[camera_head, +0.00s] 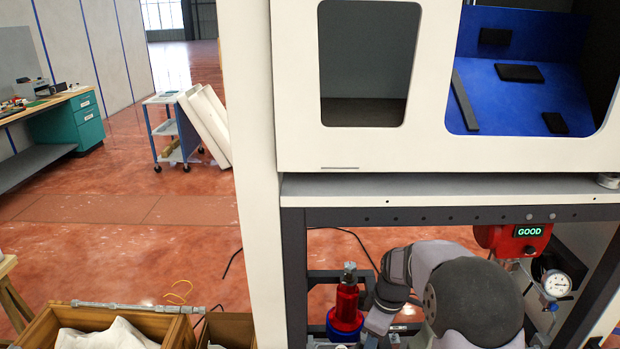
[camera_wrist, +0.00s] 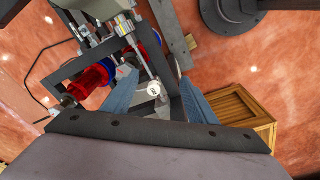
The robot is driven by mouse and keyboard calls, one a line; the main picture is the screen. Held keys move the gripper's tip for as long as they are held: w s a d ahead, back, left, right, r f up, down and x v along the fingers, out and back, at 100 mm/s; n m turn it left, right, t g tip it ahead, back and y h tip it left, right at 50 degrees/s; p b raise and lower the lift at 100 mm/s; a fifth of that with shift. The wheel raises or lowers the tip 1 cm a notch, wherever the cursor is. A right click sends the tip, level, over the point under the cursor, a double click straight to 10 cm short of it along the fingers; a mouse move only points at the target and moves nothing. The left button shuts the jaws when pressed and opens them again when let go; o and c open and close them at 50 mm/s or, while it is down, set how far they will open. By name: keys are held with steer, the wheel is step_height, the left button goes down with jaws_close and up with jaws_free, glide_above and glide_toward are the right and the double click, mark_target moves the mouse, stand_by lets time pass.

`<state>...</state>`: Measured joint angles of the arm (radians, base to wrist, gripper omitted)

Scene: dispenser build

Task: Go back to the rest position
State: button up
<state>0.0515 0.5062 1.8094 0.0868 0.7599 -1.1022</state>
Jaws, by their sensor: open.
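My gripper (camera_wrist: 160,100) shows in the wrist view with its two blue-grey fingers spread apart and nothing held between them. Beyond the fingers is a metal fixture with a small round light cap (camera_wrist: 154,88). A red cylinder with a blue base (camera_head: 346,305) stands under the bench in the head view, just left of my arm. Red parts (camera_wrist: 92,80) also show left of the fingers in the wrist view. In the head view my arm is at the lower right under the bench, and my fingertips are out of sight.
A red box reading GOOD (camera_head: 514,238) and a pressure gauge (camera_head: 557,284) are right of my arm. The bench frame (camera_head: 430,217) passes above it. A wooden crate (camera_head: 110,318) with white material stands lower left. Another crate (camera_wrist: 240,110) is right of my fingers.

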steer(key=s+m+t, duration=0.2)
steer(key=s+m, duration=0.9)
steer(key=s, duration=0.4)
steer(key=s+r+g+p, duration=0.2)
steer(key=s+r+p, duration=0.4)
steer(key=r, duration=0.4)
steer(key=shift+s+a+r+g+h+p, duration=0.2)
steer(key=shift+s+a+g+h+p, duration=0.15)
steer(key=shift+p, duration=0.35)
steer(key=shift+f, duration=0.15)
step_height(320, 180, down, 29)
steer(key=b, duration=2.9)
steer(key=shift+f+b, duration=0.15)
steer(key=shift+b, duration=0.15)
step_height(320, 180, down, 27)
steer(key=b, duration=2.6)
steer(key=shift+b, duration=0.3)
steer(key=shift+r, duration=0.25)
